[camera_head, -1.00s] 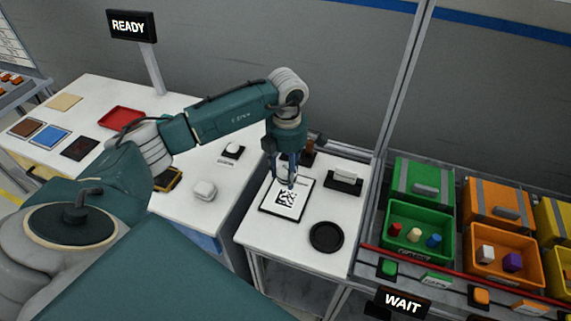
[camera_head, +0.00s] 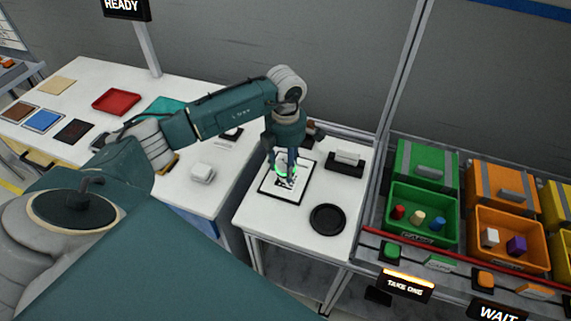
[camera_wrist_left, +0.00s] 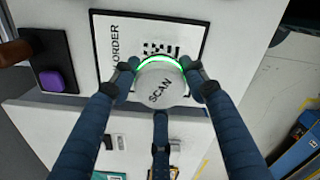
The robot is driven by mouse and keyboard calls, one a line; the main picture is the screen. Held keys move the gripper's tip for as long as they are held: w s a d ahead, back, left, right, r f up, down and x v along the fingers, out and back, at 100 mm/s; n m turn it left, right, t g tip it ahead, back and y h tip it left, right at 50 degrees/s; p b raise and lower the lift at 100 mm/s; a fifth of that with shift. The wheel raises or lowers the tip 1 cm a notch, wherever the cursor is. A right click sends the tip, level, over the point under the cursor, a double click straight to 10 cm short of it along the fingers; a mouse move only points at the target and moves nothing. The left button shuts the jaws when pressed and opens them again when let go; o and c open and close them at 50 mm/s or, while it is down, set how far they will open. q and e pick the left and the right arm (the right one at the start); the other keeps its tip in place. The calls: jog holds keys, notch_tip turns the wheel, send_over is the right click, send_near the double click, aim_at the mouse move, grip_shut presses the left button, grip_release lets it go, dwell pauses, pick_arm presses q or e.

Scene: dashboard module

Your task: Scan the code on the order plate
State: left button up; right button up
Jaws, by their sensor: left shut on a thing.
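The order plate (camera_head: 268,192) is a white sheet with a black border and a black-and-white code, lying on the small white table. It also shows in the left wrist view (camera_wrist_left: 187,29), with the word ORDER and part of the code. My left gripper (camera_head: 285,172) is over the plate, shut on a round pale scanner (camera_wrist_left: 160,88) marked SCAN. A green ring glows on the scanner's rim, beside the code. The scanner and fingers hide part of the code; I cannot tell the gap to the plate. My right gripper is not in view.
Green (camera_head: 398,228) and orange (camera_head: 505,250) bins with small pieces stand right. Signs read TAKE ONE (camera_head: 405,286) and WAIT (camera_head: 499,313).

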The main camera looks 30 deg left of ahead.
pick_arm(q)
jog(key=shift+r, duration=0.1)
dwell(0.5)
notch_tip(320, 180, up, 9)
jog(key=p, duration=0.5)
